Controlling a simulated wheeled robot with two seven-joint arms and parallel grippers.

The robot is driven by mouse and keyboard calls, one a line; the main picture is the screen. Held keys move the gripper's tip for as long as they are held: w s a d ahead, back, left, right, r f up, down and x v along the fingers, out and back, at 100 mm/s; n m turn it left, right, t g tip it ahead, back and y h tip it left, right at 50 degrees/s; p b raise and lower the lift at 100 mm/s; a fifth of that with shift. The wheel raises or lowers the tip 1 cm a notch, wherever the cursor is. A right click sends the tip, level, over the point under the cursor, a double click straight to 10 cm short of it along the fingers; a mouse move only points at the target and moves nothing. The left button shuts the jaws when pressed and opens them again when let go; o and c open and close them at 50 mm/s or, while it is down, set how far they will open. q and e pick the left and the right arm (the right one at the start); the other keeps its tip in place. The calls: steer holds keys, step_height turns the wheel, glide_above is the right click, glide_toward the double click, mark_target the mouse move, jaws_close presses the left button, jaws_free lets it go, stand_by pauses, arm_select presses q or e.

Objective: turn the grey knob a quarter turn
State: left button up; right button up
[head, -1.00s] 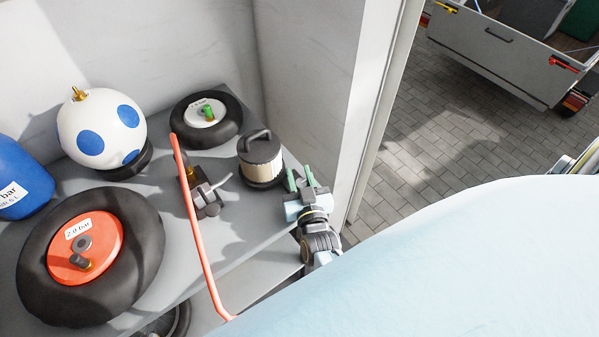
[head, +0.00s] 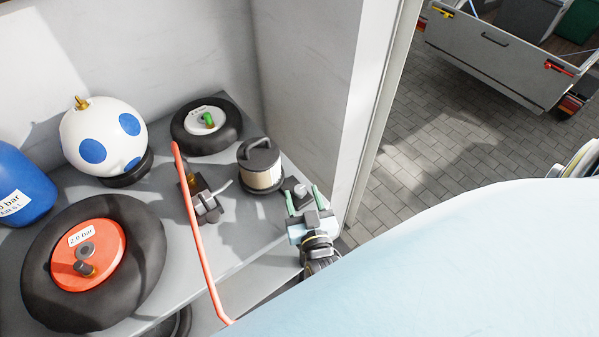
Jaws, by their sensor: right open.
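A small grey knob (head: 300,190) stands near the right edge of the grey bench top, partly hidden by my gripper. My right gripper (head: 304,197) is open, with its two green fingers apart and the knob showing between or just beyond their tips. Whether the fingers touch the knob cannot be told. The angle of the knob is too small to read. My left gripper is not in view.
A canister with a black handle (head: 261,168) stands close to the left of the knob. A fitting with a lever (head: 206,204) and an orange-red hose (head: 196,232) are farther left. Black wheels, a spotted ball (head: 92,150) and a blue tank (head: 18,185) fill the rest. A wall is close on the right.

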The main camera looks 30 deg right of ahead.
steer(key=shift+v, duration=1.5)
